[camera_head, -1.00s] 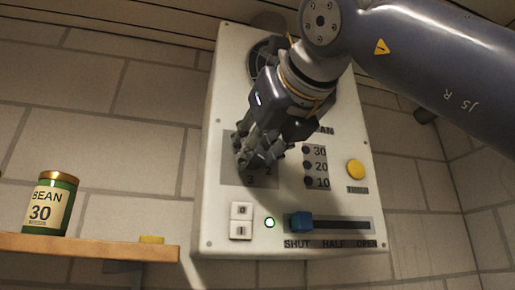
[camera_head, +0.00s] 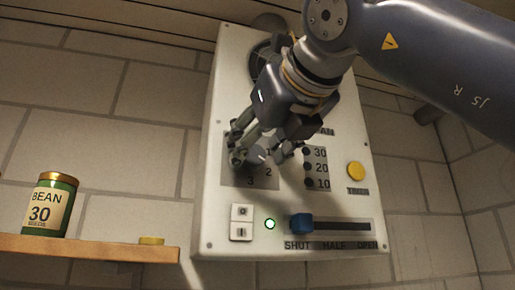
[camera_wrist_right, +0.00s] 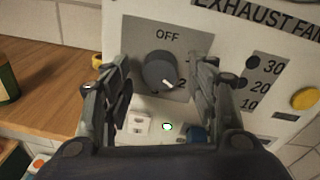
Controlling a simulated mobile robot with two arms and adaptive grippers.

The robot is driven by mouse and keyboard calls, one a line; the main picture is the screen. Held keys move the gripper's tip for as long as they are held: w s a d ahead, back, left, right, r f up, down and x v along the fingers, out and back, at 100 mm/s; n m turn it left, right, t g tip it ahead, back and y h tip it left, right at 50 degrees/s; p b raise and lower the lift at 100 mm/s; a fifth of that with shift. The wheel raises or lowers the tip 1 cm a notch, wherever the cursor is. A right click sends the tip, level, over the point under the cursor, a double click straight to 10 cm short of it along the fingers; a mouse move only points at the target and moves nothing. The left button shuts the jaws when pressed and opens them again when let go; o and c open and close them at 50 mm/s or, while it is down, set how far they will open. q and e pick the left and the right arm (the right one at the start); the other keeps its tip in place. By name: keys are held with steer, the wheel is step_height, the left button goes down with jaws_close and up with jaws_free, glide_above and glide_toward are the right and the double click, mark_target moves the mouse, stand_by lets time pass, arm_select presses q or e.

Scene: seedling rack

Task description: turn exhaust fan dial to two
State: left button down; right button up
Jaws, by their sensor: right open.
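The exhaust fan dial (camera_wrist_right: 158,70) is a dark round knob on a grey plate (camera_wrist_right: 190,47) marked OFF, with numbers around it. Its white pointer mark slants to the lower right, toward the 2 in the right wrist view. In the head view the dial (camera_head: 257,156) is partly covered by my fingers. My right gripper (camera_head: 260,157) is open in front of the dial, one finger on each side. In the right wrist view my right gripper's fingers (camera_wrist_right: 160,92) stand apart from the knob on both sides. My left gripper is not in view.
The white panel (camera_head: 222,110) also carries a yellow button (camera_head: 355,171), a blue slider (camera_head: 301,223), a two-part switch (camera_head: 241,222) and a lit green lamp (camera_head: 270,224). A green jar (camera_head: 47,205) stands on a wooden shelf (camera_head: 90,247) at left.

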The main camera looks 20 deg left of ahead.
steer(key=f+v, duration=0.1)
steer(key=v, duration=1)
steer(key=shift+s+r, duration=0.15)
steer(key=shift+r, duration=0.3)
